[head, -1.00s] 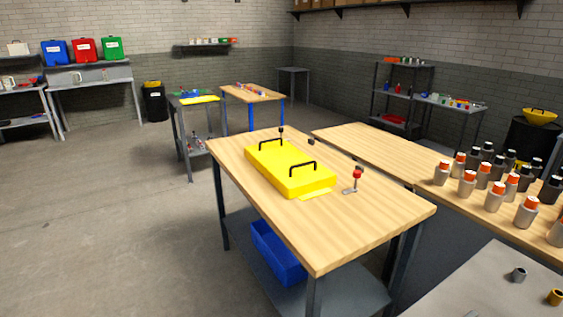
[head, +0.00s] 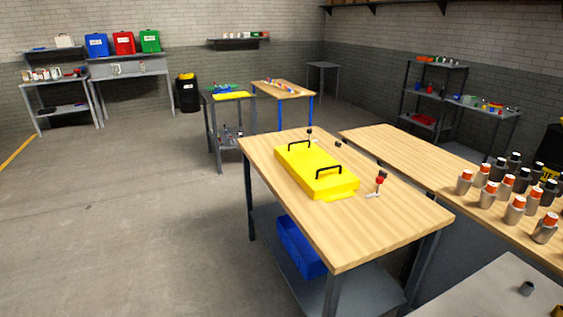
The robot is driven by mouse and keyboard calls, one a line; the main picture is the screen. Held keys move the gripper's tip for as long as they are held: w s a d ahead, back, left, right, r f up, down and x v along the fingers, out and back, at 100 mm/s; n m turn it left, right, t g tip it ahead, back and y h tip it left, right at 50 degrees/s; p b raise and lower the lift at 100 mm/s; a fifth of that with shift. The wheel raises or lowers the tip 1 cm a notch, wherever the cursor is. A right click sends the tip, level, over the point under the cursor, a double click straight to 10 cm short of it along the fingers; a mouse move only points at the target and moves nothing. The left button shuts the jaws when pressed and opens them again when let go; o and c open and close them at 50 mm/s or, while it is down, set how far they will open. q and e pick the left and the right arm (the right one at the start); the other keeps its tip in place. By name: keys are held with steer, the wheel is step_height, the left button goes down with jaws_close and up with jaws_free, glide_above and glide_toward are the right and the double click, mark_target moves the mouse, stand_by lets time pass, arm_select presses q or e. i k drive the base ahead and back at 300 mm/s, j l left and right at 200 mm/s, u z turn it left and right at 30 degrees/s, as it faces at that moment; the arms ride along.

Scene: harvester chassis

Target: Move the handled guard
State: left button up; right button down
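A yellow guard (head: 312,169) with two black handles lies flat on the wooden top of a workbench (head: 375,235) in the head view. One handle (head: 299,144) is near its far end and the other handle (head: 329,170) is near its near end. A flat yellow patch (head: 338,197) shows at the guard's near edge. A small red-topped clamp-like piece (head: 379,184) stands on the bench just right of the guard. Neither of my grippers is in view.
A blue bin (head: 301,247) sits on the bench's lower shelf. A second wooden bench (head: 415,157) with several orange- and black-capped bottles stands to the right. A grey table (head: 495,290) is at the lower right. Open concrete floor (head: 130,220) lies to the left.

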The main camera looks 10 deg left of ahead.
mark_target(320, 175)
steer(key=i+j, duration=0.45)
steer(key=i+j+z, duration=0.15)
steer(key=i+j, duration=0.25)
steer(key=j, duration=0.2)
steer(key=i+j, duration=0.4)
steer(key=j, duration=0.2)
